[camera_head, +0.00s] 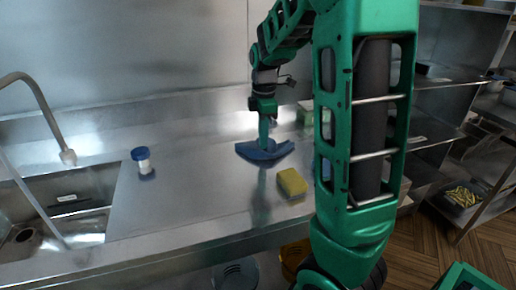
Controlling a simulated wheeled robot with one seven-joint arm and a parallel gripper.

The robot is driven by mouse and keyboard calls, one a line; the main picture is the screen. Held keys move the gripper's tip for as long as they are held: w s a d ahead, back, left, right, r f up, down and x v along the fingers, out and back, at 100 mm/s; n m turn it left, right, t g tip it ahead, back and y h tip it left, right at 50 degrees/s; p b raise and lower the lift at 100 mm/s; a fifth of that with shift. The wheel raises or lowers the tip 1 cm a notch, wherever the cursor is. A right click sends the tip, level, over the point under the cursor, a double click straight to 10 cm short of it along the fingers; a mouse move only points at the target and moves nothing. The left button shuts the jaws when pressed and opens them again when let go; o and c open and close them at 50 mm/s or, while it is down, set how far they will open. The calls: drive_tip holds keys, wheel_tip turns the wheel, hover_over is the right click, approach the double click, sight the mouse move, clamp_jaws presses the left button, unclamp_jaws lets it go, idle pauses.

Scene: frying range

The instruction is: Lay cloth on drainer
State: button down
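A blue cloth (270,155) shows on or just above the steel counter, in the middle of the view, folded and with its ends spread to the sides. My gripper (264,143) points straight down, its tip at the middle of the cloth. The fingers are seen edge-on and small, so I cannot tell whether they are closed on the cloth. A pale green object (306,113) stands at the back right of the counter, partly hidden by my arm. I cannot tell whether it is the drainer.
A yellow sponge (292,182) lies in front of the cloth. A blue-capped jar (143,161) stands left, by the sink (62,215) and its curved tap (42,100). The counter between jar and cloth is clear. Steel shelves (440,84) are at right.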

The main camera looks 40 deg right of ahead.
idle(0.3)
drive_tip(key=shift+f+p, duration=0.5)
drive_tip(key=shift+f, duration=1.4)
wheel_tip(320, 180, up, 9)
